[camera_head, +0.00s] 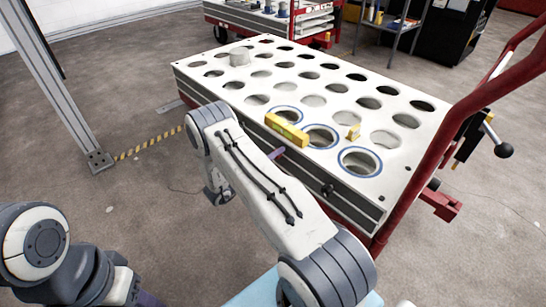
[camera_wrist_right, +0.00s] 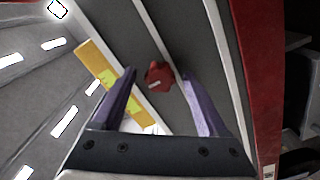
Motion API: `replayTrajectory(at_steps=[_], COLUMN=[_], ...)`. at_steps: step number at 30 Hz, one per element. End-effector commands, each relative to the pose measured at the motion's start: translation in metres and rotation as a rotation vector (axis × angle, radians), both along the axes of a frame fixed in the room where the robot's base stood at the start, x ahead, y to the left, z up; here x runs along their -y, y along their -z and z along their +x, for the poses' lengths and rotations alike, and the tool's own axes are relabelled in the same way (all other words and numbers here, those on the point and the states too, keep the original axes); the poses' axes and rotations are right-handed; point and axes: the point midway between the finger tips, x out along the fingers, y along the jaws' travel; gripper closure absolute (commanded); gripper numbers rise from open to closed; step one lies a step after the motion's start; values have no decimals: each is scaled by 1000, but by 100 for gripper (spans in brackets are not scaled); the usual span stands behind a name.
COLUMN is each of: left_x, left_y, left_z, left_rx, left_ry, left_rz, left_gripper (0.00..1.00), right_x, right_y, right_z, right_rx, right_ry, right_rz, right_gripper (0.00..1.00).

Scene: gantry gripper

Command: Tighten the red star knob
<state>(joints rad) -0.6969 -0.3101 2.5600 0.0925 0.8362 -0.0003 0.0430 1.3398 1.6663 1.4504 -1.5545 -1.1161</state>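The red star knob (camera_wrist_right: 158,77) shows in the right wrist view on a dark grey face between pale strips. My right gripper (camera_wrist_right: 159,73) is open, with its two purple fingers apart on either side of the knob in that picture. I cannot tell whether they touch it. In the head view a purple finger of the right gripper (camera_head: 277,153) shows at the table's near side, and the red knob is hidden there. My left arm is at the lower left, with its gripper mostly cut off by the bottom edge.
A white table (camera_head: 232,102) with rows of round holes stands ahead. A yellow level (camera_head: 287,130) lies near its front edge. A black knob (camera_head: 327,190) sticks out of the near side. A red frame (camera_head: 437,140) runs along the right. A grey post (camera_head: 62,85) stands at left.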

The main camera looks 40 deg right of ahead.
Motion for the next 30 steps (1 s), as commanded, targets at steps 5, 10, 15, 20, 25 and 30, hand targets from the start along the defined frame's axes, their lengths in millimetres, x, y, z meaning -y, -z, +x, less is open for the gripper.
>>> replayTrajectory(at_steps=[5,10,15,20,25,30], left_x=[0,0,0,0,0,0], left_y=[0,0,-2,-7,-13,-20], left_z=[0,0,0,0,0,0], left_rx=[0,0,0,0,0,0], left_ry=[0,0,0,0,0,0], left_rz=[0,0,0,0,0,0], left_gripper=[50,50,50,50,50,50], right_x=[0,-1,-1,-1,-1,-1], right_y=[0,0,0,-1,-1,-1], right_z=[0,0,0,0,0,-1], right_rx=[0,2,31,104,232,390], right_ry=[0,0,0,-1,-1,-1], right_rz=[0,0,2,9,19,31], right_gripper=[89,100,100,100,100,100])
